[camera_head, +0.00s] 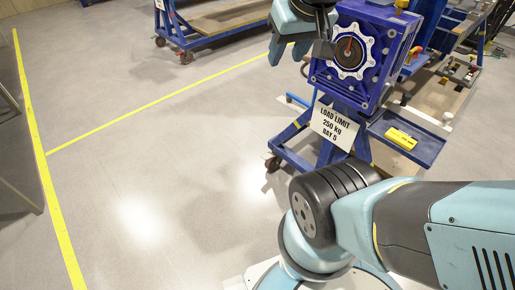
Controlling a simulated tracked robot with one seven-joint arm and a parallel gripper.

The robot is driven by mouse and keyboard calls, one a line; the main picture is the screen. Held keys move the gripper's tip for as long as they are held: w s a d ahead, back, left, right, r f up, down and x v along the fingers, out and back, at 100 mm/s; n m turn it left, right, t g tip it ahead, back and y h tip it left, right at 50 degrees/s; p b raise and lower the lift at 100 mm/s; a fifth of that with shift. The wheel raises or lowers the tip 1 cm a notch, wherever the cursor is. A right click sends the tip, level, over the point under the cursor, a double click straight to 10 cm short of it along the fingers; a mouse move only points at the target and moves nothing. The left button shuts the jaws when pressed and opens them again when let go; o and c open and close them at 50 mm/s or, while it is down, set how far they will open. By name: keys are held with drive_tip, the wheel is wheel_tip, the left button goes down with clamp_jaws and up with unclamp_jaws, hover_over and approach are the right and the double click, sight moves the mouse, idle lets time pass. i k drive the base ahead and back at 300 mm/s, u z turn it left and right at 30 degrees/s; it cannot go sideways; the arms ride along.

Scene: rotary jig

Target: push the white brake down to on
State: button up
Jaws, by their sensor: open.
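The blue rotary jig (323,72) stands at the upper right on a wheeled blue frame. A white scalloped wheel (367,64) with a dark centre and a small red mark is on its front face. I cannot clearly make out a separate white brake lever or its on mark. My gripper (300,51) is at the top, pointing down, just left of the white wheel. It is open, with nothing seen between its fingers. It overlaps the jig's left edge in the picture, and I cannot tell whether it touches.
A load limit sign (334,127) hangs below the jig. A blue tray (425,148) with a yellow item (401,139) sits to its right. Another blue cart (205,36) stands at the back.

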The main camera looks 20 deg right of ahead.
sight(269, 156)
drive_tip(key=z, duration=0.05)
drive_tip(key=i, duration=0.9)
drive_tip(key=u, duration=0.1)
